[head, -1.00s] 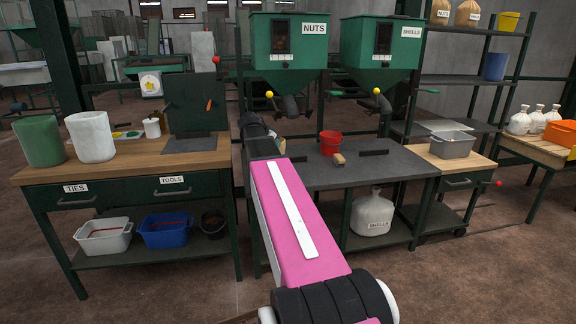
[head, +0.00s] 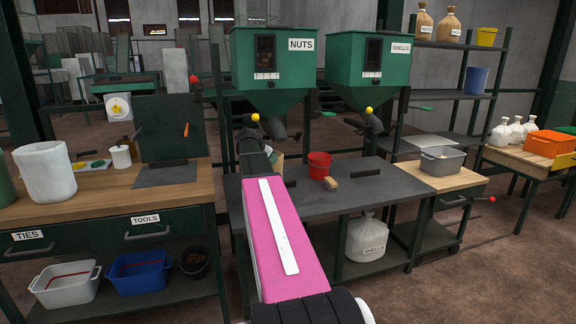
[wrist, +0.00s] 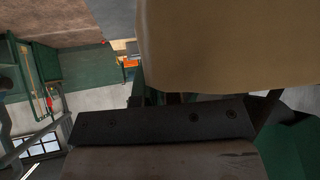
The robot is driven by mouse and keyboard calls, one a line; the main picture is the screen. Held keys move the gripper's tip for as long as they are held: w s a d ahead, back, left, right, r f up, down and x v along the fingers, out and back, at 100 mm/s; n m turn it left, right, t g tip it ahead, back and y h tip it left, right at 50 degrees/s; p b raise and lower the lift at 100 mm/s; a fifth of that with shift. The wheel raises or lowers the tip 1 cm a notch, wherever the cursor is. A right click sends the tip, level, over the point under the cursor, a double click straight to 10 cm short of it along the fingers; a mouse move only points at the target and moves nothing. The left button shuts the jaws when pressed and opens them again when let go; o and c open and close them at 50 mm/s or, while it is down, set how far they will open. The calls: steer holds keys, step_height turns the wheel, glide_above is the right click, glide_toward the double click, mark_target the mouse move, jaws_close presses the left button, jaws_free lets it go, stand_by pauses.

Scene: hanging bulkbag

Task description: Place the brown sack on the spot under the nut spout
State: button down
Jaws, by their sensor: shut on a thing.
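The brown sack (wrist: 235,45) fills the upper right of the wrist view as a smooth tan surface, very close to the camera. My gripper (wrist: 160,120) is shut on it; a dark finger bar crosses the view below. In the head view only a small tan patch (head: 278,157) shows past the end of my arm, and the fingertips are hidden. The nut spout (head: 278,130) is a grey pipe under the green hopper labelled NUTS (head: 272,60). My gripper is beside and left of this spout. The spot beneath it is mostly hidden by my arm.
The grey bench (head: 345,200) holds a red bucket (head: 319,165), a small tan block (head: 330,184) and a dark bar (head: 366,173). The SHELLS hopper (head: 368,60) stands to the right. A green panel (head: 168,130) rises on the wooden bench at left.

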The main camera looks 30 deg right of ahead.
steer(key=w+d+f, duration=0.1)
steer(key=d+f, duration=0.2)
steer(key=d, duration=0.6)
steer(key=shift+w+d+f, duration=0.25)
steer(key=shift+w+d, duration=0.05)
steer(key=shift+d, duration=0.05)
steer(key=c, duration=1.3)
jaws_free()
steer(key=shift+f, duration=0.1)
